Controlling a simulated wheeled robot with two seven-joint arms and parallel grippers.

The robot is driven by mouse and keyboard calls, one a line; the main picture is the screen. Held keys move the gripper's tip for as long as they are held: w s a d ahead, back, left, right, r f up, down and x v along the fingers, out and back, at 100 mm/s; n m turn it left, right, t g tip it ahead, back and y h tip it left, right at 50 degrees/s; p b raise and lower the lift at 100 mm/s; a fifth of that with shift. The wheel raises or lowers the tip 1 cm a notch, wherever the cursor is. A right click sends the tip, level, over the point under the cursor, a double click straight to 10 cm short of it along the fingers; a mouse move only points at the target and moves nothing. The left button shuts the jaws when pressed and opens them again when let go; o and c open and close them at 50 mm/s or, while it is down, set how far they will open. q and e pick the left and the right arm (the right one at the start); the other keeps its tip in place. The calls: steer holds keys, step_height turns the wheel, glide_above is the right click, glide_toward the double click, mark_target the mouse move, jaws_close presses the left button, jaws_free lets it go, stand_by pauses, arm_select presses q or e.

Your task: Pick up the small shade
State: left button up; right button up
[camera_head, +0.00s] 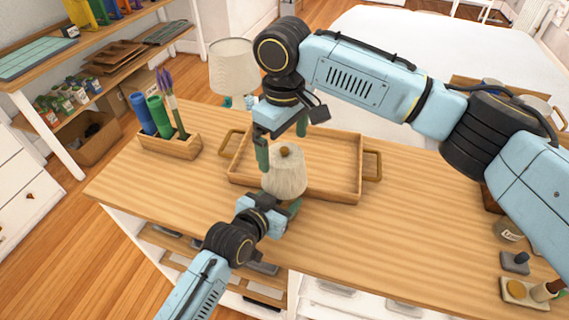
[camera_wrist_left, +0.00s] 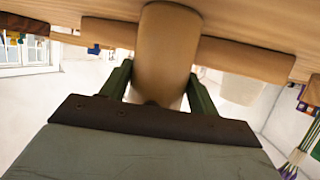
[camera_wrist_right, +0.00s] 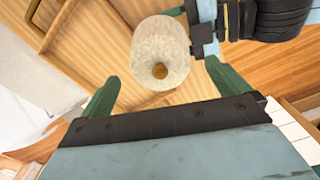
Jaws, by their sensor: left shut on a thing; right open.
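The small shade (camera_head: 285,180) is cream and rounded, with a brown knob on top. It is upright at the tray's front edge; I cannot tell whether it touches the table. My left gripper (camera_head: 272,204) is shut on it from the front, low on its side. In the left wrist view a smooth tan body, the shade (camera_wrist_left: 165,55), is between the left fingers. My right gripper (camera_head: 282,142) is open above the shade, with no thing between its fingers. In the right wrist view the shade (camera_wrist_right: 158,45) and knob lie beyond the open fingertips.
A wooden tray (camera_head: 345,190) with handles lies behind the shade. A wooden holder (camera_head: 165,147) with blue and green tubes and brushes stands left. A lamp (camera_head: 233,68) stands behind. Jars and small blocks (camera_head: 520,262) are at the right. The table between is clear.

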mark_target(287, 155)
steer(key=shift+s+d+f, duration=0.1)
steer(key=shift+d+f, duration=0.1)
steer(key=shift+f, duration=1.2)
steer(key=shift+s+d+f, duration=0.1)
steer(key=shift+d+f, duration=0.05)
steer(key=shift+f, duration=1.2)
steer(key=shift+c, duration=0.4)
steer(key=c, duration=0.8)
